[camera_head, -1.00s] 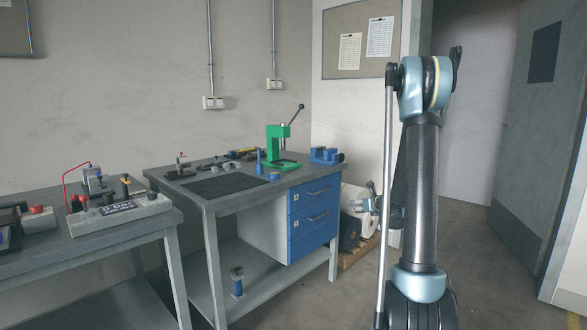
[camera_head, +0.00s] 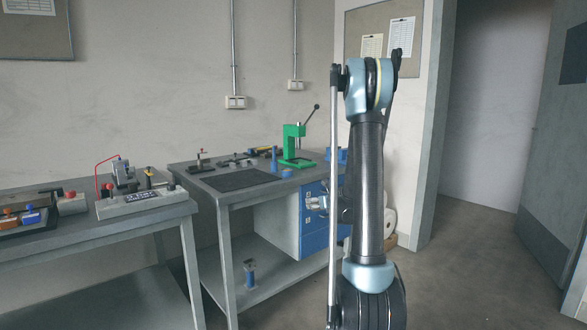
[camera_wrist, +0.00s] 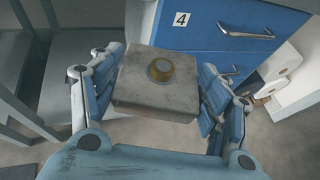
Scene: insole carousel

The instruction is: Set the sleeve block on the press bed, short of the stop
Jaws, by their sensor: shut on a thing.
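The sleeve block (camera_wrist: 150,98), a grey metal block with a brass-coloured round sleeve (camera_wrist: 160,69) on top, sits between the fingers of my gripper (camera_wrist: 160,88) in the wrist view. The gripper is shut on its two sides. In the head view my gripper (camera_head: 322,205) is in front of the blue drawers, below the bench top; the block cannot be made out there. The green press (camera_head: 294,142) stands on the right part of the bench, its lever up. Its bed (camera_head: 298,163) is small in view, and I cannot make out the stop.
The grey bench (camera_head: 215,195) holds a black mat (camera_head: 238,180), a blue post (camera_head: 274,160) and small tools. Blue drawers (camera_wrist: 225,38) are close ahead in the wrist view. A second bench (camera_head: 150,213) stands at the left. Floor is clear at the right.

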